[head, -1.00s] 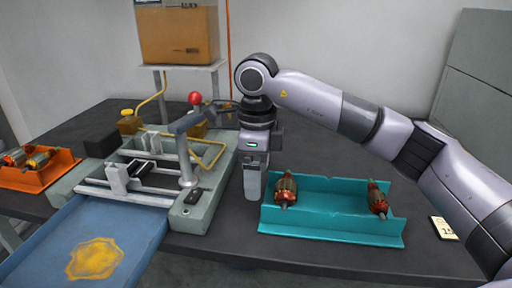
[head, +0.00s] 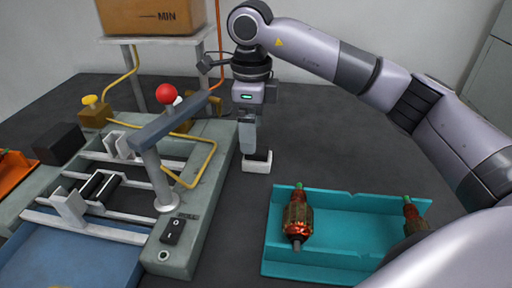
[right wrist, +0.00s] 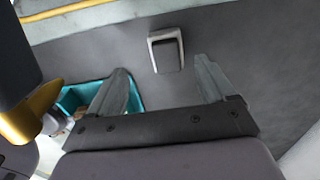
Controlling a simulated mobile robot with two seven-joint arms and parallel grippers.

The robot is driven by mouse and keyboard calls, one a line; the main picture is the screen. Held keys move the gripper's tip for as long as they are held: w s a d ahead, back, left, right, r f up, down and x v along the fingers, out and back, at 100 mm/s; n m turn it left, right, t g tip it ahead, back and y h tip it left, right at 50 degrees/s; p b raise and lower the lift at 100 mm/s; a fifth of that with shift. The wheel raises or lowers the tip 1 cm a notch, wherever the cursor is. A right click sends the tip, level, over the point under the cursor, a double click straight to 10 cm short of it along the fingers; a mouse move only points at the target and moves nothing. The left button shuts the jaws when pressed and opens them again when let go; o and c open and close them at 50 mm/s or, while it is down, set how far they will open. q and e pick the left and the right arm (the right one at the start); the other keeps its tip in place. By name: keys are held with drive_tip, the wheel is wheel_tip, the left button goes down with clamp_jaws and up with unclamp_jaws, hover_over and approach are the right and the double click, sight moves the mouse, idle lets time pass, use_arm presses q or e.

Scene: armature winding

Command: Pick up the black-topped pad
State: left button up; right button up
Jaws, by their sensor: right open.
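The black-topped pad (right wrist: 167,50) lies on the dark table in the right wrist view, with a dark top and a pale rim. It lies just beyond the fingertips, roughly between their lines. In the head view its white side (head: 257,164) shows just below my right gripper (head: 248,148), which covers most of the top. My right gripper, also in the right wrist view (right wrist: 160,68), is open with nothing between its fingers. I cannot tell its exact height above the pad. My left gripper is in neither view.
A teal tray (head: 350,257) with two copper armatures stands in front and to the right of the pad. A grey winding machine (head: 190,225) with a red-knobbed lever stands to the left. Table right of and behind the pad is clear.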

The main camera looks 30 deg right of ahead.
sight(257, 158)
drive_tip(key=shift+f, duration=0.2)
drive_tip(key=f, duration=0.3)
drive_tip(key=d+f, duration=0.1)
drive_tip(key=f, duration=0.2)
drive_tip(key=shift+d+f, duration=0.15)
drive_tip(key=shift+f, duration=0.2)
drive_tip(key=shift+c, duration=0.3)
drive_tip(key=c, duration=1.1)
drive_tip(key=shift+w+r, duration=0.1)
